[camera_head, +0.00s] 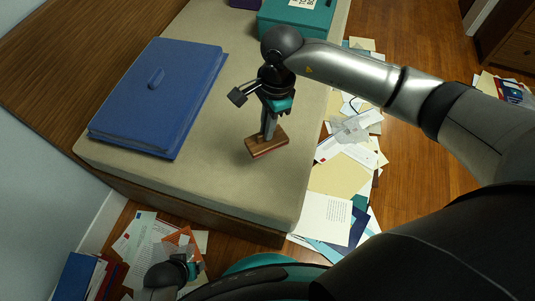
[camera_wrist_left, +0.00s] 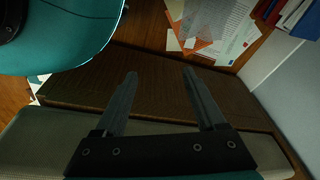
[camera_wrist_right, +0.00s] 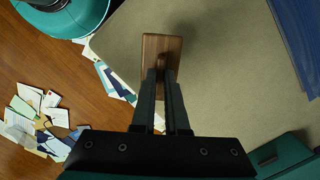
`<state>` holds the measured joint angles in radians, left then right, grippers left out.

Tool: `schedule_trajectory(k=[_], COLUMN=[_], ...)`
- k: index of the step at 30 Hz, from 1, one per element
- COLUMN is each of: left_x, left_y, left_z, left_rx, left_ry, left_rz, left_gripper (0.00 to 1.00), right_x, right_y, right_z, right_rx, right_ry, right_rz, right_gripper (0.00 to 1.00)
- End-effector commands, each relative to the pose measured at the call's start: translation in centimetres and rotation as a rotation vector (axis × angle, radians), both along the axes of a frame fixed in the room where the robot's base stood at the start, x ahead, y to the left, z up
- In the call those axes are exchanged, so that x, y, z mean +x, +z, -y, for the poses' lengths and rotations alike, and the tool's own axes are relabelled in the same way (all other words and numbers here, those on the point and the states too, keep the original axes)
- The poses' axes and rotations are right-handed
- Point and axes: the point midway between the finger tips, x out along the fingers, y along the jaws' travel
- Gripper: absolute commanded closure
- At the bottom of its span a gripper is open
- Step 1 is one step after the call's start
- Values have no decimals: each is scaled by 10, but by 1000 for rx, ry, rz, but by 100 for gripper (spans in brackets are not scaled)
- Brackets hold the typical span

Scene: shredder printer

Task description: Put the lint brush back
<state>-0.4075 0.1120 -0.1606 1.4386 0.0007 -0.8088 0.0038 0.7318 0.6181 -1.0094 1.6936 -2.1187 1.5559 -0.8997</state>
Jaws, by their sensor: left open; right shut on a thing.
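The lint brush (camera_head: 266,144), with a brown wooden block, is at my right gripper (camera_head: 269,128) over the beige bench top. In the right wrist view the wooden block (camera_wrist_right: 160,55) lies just beyond the fingertips of my right gripper (camera_wrist_right: 161,77), which is shut on it. The gripped part is hidden between the fingers. I cannot tell whether the block touches the bench surface. My left gripper (camera_wrist_left: 160,75) is open and empty in the left wrist view, above the dark wooden side of the bench; in the head view it shows only partly at the lower left.
The beige bench top (camera_head: 215,185) is clear around the brush. A blue box or album (camera_head: 160,95) lies to its left, and a teal box (camera_head: 297,20) stands at the far end. Papers (camera_head: 335,215) litter the wooden floor along the right side.

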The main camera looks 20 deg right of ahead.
Motion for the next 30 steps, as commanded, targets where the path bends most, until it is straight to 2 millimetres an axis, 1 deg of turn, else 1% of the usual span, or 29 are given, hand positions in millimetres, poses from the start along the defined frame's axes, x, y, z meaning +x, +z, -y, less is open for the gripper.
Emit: schedule_trajectory(k=[1,7,12,15,22,27,30], left_x=[3,11,22,27,32,39,41], left_y=[3,24,42,50,60,74,82], left_z=[3,11,14,15,15,16,17], left_rx=[-4,-13,-18,-20,-22,-26,-28], left_ry=[0,3,4,5,6,6,7], left_rz=[2,5,25,38,52,78,87], left_gripper=[28,28,28,28,28,28,28], right_x=[-1,-1,-1,0,0,0,0], right_y=[-11,-42,-69,-79,-90,-110,-118], right_z=[-1,0,-1,0,-1,0,-1], right_rx=[1,1,1,1,1,1,1], right_ry=[0,-1,0,0,0,0,0], right_rz=[-2,-2,-1,0,0,-1,0], right_gripper=[100,100,100,100,100,100,100])
